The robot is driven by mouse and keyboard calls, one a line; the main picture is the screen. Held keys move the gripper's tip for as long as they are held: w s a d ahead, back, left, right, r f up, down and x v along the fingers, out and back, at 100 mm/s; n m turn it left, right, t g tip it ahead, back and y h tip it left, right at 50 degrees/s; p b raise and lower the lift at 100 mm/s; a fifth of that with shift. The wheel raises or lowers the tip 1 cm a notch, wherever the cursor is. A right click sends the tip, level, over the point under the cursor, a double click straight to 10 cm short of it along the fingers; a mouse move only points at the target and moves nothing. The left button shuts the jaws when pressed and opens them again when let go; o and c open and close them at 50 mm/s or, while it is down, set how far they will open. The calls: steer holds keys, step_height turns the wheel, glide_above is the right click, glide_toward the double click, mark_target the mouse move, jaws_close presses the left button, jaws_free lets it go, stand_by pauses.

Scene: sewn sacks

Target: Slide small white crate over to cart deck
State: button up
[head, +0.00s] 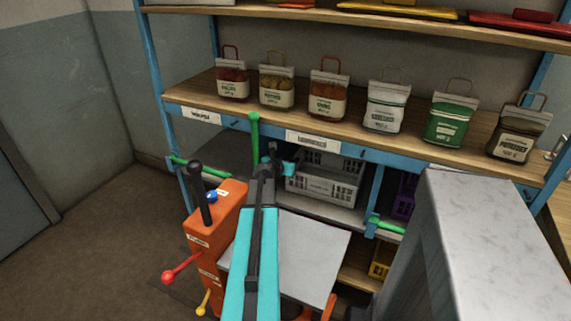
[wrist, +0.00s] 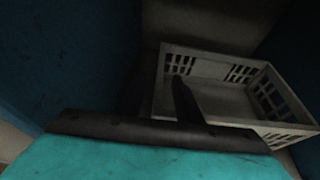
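The small white crate (head: 325,188) stands on the lower blue-framed shelf, under the shelf of sacks; it looks light grey in the shade. The wrist view shows its open top and slotted walls (wrist: 270,92), with its near left part hidden by my gripper. My gripper (head: 276,165) is at the crate's left end in the head view. In the wrist view one dark finger (wrist: 185,102) overlaps the crate's near left part; contact is unclear. The other finger is lost in shadow, so the opening cannot be told. The cart deck (head: 312,255) is a bare pale plate in front of the shelf.
The orange cart post (head: 213,235) has a black handle and red and yellow knobs, close left of my arm. Green rails (head: 202,168) stick out from the shelf. Several sacks (head: 385,106) stand above. A purple crate (head: 405,195) is to the right.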

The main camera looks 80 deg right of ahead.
steer(key=shift+x, duration=2.55)
steer(key=shift+c, duration=0.4)
jaws_close()
